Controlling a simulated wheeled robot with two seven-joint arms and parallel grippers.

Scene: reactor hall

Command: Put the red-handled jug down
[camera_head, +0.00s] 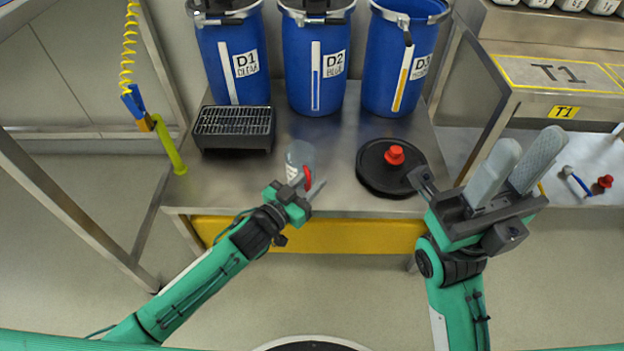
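The clear jug (299,153) with its red handle (308,178) is at the front of the steel table (240,190), between the black grate box and the black lid. It looks upright; I cannot tell whether its base touches the table. My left gripper (308,182) is at the red handle, on the jug's near side. Its fingers are small and partly hidden, so I cannot tell whether they grip the handle. My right gripper (525,145) is open and empty, right of the table, its two grey finger pads apart.
Blue drums D1 (215,55), D2 (300,60) and D3 (385,65) stand along the back. The black grate box (233,128) is left of the jug. A round black lid with a red knob (394,155) lies right. Bench T1 (545,95) stands further right.

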